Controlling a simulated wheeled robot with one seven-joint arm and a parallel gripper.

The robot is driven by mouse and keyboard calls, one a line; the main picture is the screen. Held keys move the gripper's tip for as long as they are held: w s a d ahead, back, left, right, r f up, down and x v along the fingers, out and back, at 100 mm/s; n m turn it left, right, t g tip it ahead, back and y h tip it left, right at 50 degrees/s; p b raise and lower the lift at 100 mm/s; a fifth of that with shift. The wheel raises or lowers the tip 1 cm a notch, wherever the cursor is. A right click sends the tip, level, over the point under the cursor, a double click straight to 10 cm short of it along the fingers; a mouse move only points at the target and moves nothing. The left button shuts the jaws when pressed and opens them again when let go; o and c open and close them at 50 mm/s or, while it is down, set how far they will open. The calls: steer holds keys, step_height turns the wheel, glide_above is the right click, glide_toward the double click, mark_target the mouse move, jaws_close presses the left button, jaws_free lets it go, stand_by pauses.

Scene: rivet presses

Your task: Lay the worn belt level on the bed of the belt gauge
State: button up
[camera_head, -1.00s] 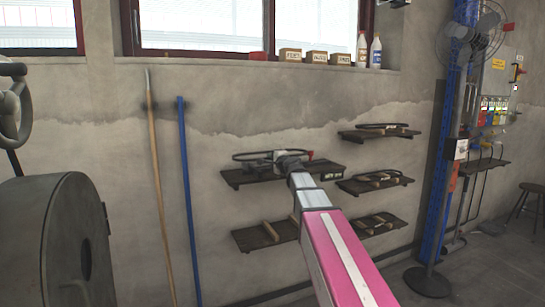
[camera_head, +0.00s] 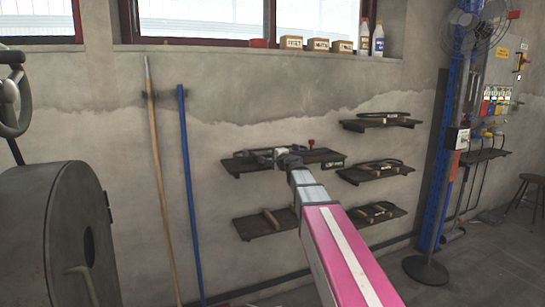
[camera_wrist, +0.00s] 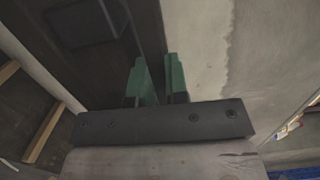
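My gripper (camera_head: 285,153) is at the upper left wall shelf (camera_head: 245,166) in the head view, mostly hidden by my own arm. A thin dark band, perhaps the worn belt, lies along this shelf beside the gripper; its outline is hard to make out. A small grey device with a red knob (camera_head: 311,143) is on the same shelf, perhaps the belt gauge; its bed cannot be made out. In the wrist view the green fingers (camera_wrist: 160,80) stand apart with a narrow gap. I see no belt between them. A dark surface lies beyond.
Dark belt loops lie on the upper right (camera_head: 382,115) and middle right (camera_head: 377,167) shelves. A lower left shelf (camera_head: 250,231) holds a wooden piece. A wooden pole (camera_head: 160,180) and a blue pole (camera_head: 188,190) lean on the wall. A fan (camera_head: 468,40) stands at right.

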steer(key=o, duration=0.4)
steer(key=v, duration=1)
steer(key=shift+s+d, duration=0.15)
steer(key=shift+s, duration=0.25)
